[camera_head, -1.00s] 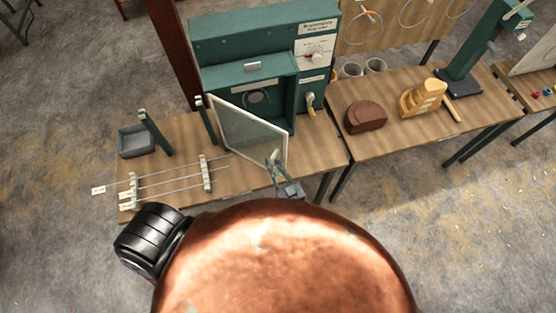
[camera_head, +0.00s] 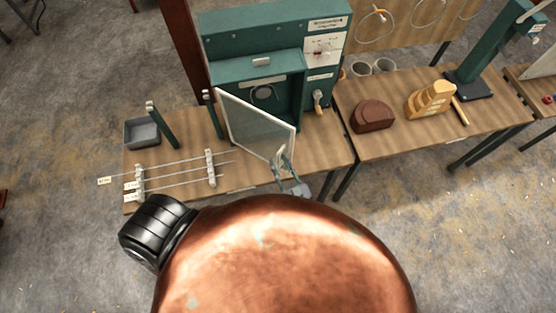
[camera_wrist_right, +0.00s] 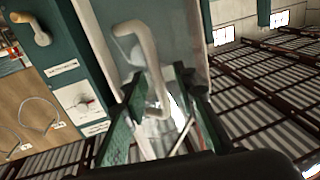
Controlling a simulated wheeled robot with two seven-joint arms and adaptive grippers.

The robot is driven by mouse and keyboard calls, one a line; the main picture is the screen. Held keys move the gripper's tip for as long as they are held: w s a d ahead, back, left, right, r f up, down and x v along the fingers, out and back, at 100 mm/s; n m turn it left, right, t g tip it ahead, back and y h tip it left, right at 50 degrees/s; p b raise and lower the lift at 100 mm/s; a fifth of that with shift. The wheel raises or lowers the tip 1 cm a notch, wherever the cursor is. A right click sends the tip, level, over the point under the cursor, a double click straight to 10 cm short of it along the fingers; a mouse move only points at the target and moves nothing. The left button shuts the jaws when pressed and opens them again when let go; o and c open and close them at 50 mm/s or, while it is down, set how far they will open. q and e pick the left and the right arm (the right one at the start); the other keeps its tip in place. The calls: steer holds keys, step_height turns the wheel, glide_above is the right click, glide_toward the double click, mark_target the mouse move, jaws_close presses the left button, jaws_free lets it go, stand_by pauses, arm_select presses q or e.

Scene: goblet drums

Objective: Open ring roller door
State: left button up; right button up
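The ring roller (camera_head: 225,40) is a teal cabinet on a wooden table. Its door (camera_head: 250,122), a clear panel in a pale frame, stands swung out from the cabinet, open toward me. The recess behind it shows a round part. My right gripper (camera_head: 284,160) is at the door's free edge, by the handle. In the right wrist view, the pale bent door handle (camera_wrist_right: 156,80) lies between the two fingers of my right gripper (camera_wrist_right: 160,100), with gaps visible beside it. Contact is hard to tell. My left gripper is out of view.
A rack of metal rods (camera_head: 180,172) and a grey bin (camera_head: 141,133) are on the table's left part. A second table to the right holds a brown block (camera_head: 372,116), a yellow stepped block (camera_head: 432,98) and two cups. Open floor lies in front.

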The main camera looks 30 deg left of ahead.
steer(key=v, duration=1)
steer(key=shift+s+d, duration=0.2)
steer(key=shift+w, duration=0.1)
steer(key=shift+c, duration=0.8)
steer(key=w+d+m+b, duration=0.1)
steer(key=w+m+b, duration=0.1)
steer(key=w+d+m+y+b, duration=0.1)
steer(key=w+m+b, duration=0.1)
steer(key=w+d+f+m+g+b, duration=0.1)
steer(key=w+m+b, duration=0.1)
steer(key=w, duration=0.1)
steer(key=shift+d+f+m, duration=0.1)
steer(key=shift+d+m, duration=0.05)
steer(key=shift+m, duration=0.15)
jaws_close()
steer(key=w+d+r+m+g+y+b, duration=0.1)
steer(key=w+d+r+m+g+b, duration=0.15)
steer(key=w+m+b, duration=0.5)
steer(key=w+a+m+p, duration=0.15)
steer(key=a+p, duration=0.25)
steer(key=a, duration=0.6)
steer(key=shift+s+f+p, duration=0.2)
steer(key=shift+s+p, duration=0.3)
steer(key=shift+s, duration=0.35)
steer(key=shift+s+f+p, duration=0.15)
steer(key=shift+s+p, duration=0.3)
steer(key=shift+s, duration=0.45)
